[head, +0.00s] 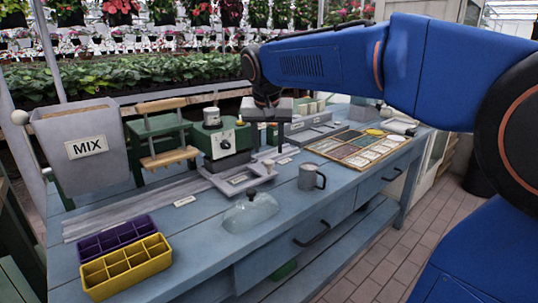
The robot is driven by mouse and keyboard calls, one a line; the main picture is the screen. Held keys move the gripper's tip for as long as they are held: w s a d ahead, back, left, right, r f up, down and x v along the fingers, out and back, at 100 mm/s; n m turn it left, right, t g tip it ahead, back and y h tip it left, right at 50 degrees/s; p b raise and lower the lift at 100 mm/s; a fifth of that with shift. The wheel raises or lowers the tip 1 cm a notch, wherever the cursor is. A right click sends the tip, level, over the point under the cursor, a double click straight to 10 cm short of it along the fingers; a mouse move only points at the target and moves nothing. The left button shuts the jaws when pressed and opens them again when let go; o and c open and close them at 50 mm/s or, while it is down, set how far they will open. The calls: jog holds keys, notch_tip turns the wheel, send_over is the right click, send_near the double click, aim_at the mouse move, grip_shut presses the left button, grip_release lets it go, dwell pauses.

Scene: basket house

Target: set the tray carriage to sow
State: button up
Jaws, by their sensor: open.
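The tray carriage (232,186) is a low grey plate with a small upright knob. It sits on a long grey rail (110,217) along the blue bench, in front of the green machine (222,141). Small white labels (185,201) lie along the rail, too small to read, so I cannot tell which one marks sow. My gripper (269,136) points down behind and above the carriage, right of the green machine. It is open, apart from the carriage knob, and nothing shows between its fingers. My gripper hides part of the bench behind it.
A grey MIX bin (82,150) stands at the left. Purple (112,236) and yellow (124,268) cell trays lie at front left. A clear dome (250,212) and a grey mug (311,177) stand in front of the rail. A seed box (358,148) lies right.

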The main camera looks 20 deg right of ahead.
jog(key=v, duration=1.1)
jog(key=shift+r, duration=0.2)
jog(key=shift+s+d+f, duration=0.1)
jog(key=s+d+f+n+y, duration=0.1)
jog(key=s+d+f+n, duration=0.1)
jog(key=s+f, duration=1.1)
jog(key=s+d+f+n+y, duration=0.1)
jog(key=s+f+n, duration=0.2)
jog(key=s+f, duration=0.9)
notch_tip(320, 180, down, 4)
jog(key=shift+s+d+r+t, duration=0.1)
jog(key=shift+s+d+t, duration=0.2)
jog(key=shift+s+d, duration=0.1)
dwell(0.9)
